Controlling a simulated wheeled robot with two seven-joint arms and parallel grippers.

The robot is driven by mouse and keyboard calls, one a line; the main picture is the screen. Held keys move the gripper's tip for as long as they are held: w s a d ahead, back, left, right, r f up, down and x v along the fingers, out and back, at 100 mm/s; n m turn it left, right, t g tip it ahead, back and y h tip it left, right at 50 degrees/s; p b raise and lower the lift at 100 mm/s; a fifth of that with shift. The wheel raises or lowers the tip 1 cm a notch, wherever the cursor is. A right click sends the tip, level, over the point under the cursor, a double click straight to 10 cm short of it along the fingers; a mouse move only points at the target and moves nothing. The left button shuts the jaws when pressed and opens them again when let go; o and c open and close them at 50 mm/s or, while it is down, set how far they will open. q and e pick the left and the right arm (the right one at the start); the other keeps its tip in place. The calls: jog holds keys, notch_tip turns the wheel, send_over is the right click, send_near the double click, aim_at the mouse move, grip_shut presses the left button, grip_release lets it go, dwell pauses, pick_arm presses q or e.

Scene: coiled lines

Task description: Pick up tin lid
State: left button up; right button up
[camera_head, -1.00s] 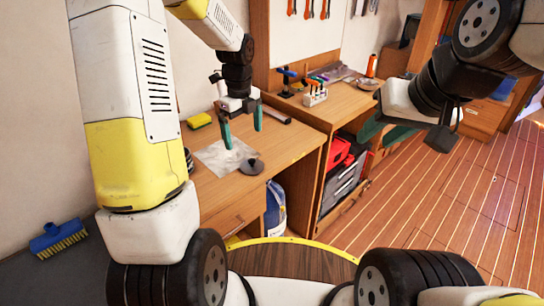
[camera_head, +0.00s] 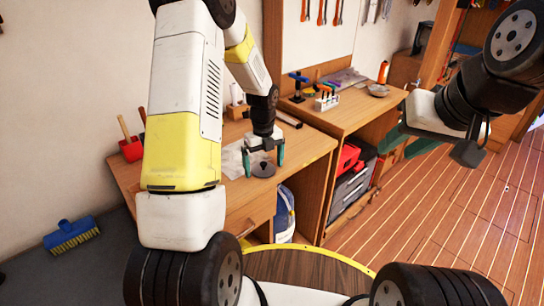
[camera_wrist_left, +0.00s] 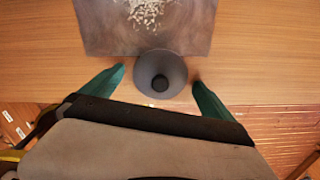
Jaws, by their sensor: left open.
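The tin lid (camera_head: 263,169) is a small dark grey disc with a black knob. It lies on the wooden workbench near its front edge, and it also shows in the left wrist view (camera_wrist_left: 176,70). My left gripper (camera_head: 264,160) is open, pointing down over the lid. Its green fingers stand on either side of the lid in the left wrist view (camera_wrist_left: 159,78), with visible gaps.
A grey sheet (camera_wrist_left: 108,30) with pale bits on it lies just beyond the lid. A red container (camera_head: 131,150) stands at the bench's left.

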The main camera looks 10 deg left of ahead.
pick_arm(q)
jog(key=c, duration=1.4)
jog(key=shift+r, duration=0.15)
